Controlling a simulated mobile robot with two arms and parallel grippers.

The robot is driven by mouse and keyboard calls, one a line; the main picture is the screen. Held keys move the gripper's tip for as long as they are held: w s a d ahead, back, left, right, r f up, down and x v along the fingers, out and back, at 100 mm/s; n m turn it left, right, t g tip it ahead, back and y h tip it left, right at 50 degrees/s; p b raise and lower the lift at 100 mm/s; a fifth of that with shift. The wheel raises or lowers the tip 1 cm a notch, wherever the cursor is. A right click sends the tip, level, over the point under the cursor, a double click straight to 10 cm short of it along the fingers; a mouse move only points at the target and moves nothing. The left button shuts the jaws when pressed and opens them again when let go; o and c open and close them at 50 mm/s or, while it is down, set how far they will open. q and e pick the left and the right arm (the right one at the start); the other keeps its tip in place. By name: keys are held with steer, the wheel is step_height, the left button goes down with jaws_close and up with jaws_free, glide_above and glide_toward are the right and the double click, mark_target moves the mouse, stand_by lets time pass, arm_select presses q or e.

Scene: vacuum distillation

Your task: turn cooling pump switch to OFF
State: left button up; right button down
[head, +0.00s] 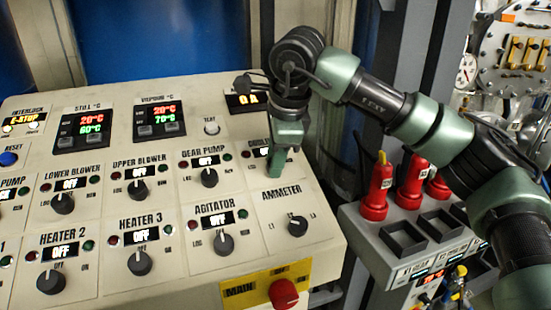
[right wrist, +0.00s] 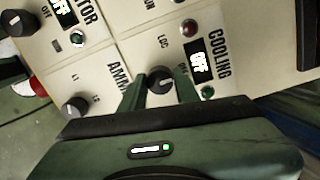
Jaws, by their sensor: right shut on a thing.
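The cooling pump switch is a dark round knob (right wrist: 160,78) on the cream control panel (head: 185,225). In the right wrist view it sits between the two green fingers of my right gripper (head: 277,168), which is shut on it. The cooling display (right wrist: 198,61) beside the knob reads OFF. In the head view my right gripper comes down on the panel's upper right, hiding the knob and part of the cooling label (head: 257,141). My left gripper is not in view.
The gear pump knob (head: 209,178) is to the left of my right gripper, and the ammeter knob (head: 297,226) is below it. A red main switch (head: 284,294) is at the panel's lower edge. Red-handled devices (head: 377,187) stand in a grey rack at the right.

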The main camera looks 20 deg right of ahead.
steer(key=shift+f, duration=0.1)
steer(key=c, duration=1)
jaws_free()
steer(key=shift+a, duration=0.1)
steer(key=shift+c, duration=0.2)
steer(key=b+v, duration=0.2)
steer(key=v, duration=0.5)
steer(key=shift+r, duration=0.35)
steer(key=shift+s, duration=0.1)
